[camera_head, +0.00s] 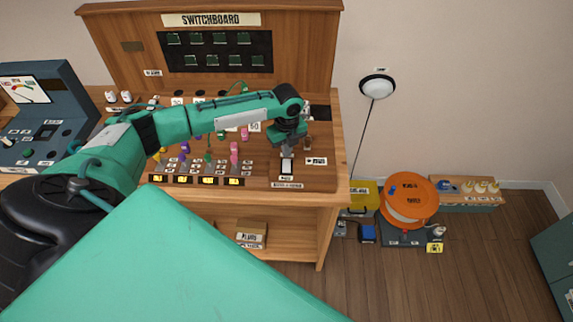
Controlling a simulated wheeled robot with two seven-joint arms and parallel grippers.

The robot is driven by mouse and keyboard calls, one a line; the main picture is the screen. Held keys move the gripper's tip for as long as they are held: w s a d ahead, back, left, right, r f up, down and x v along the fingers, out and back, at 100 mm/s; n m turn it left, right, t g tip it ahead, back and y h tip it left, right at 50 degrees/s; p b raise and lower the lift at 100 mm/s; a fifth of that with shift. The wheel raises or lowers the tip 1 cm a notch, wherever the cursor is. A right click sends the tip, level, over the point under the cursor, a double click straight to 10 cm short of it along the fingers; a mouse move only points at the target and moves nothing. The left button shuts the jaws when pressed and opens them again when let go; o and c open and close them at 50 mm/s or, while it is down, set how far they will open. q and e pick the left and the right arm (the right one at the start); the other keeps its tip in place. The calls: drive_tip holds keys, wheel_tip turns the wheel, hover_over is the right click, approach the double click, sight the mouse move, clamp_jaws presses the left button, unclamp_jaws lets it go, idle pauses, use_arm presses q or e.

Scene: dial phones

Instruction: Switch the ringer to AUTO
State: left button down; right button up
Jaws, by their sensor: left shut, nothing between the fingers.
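The wooden switchboard (103,36) stands against the wall, with a dark panel of small green windows in its upright back. On the right of its desk part is a small white-plated switch (287,167) with labels around it. I cannot read which label says AUTO or the switch's position. My left gripper (287,153) is shut and empty, pointing down just above or at this switch. I cannot tell if it touches. My left arm crosses the desk from the left and hides part of it. My right gripper is not in view.
Coloured plugs (234,153) stand in rows left of the gripper, above yellow-lit windows (207,181). A blue-grey console (45,110) is at the left. On the floor at right are an orange reel (411,187) and a yellow box (364,196). Floor at lower right is clear.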

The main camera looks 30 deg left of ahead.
use_arm(q)
drive_tip(key=shift+f, duration=0.85)
drive_tip(key=shift+r, duration=0.1)
wheel_tip(320, 180, up, 7)
drive_tip(key=p, duration=0.6)
drive_tip(key=shift+p, duration=0.3)
idle(0.3)
